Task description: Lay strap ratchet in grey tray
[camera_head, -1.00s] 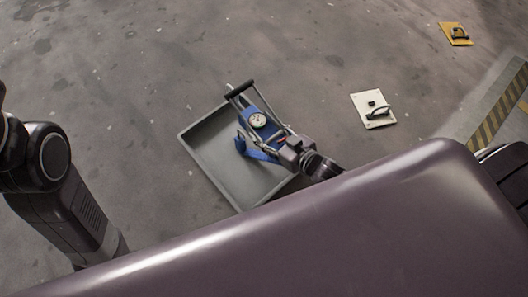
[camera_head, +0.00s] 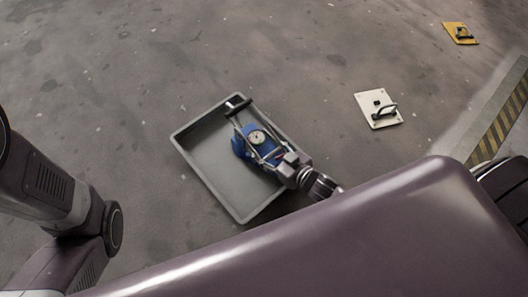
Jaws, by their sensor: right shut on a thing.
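The strap ratchet (camera_head: 241,147) has a blue body, metal side bars, a black handle bar at its far end and a round white dial. My right gripper (camera_head: 277,160) is shut on its near end. The ratchet is over the right part of the grey tray (camera_head: 196,170), mostly within the tray's outline, with its handle end at the far rim. I cannot tell whether it touches the tray floor. The left part of the tray is bare. My left arm shows at the left edge, but its gripper is not in view.
A white plate with a black handle (camera_head: 377,110) lies on the floor to the right. A yellow plate with a handle (camera_head: 460,33) lies farther off. A yellow-black striped strip (camera_head: 498,125) runs along the right. Open floor lies beyond the tray.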

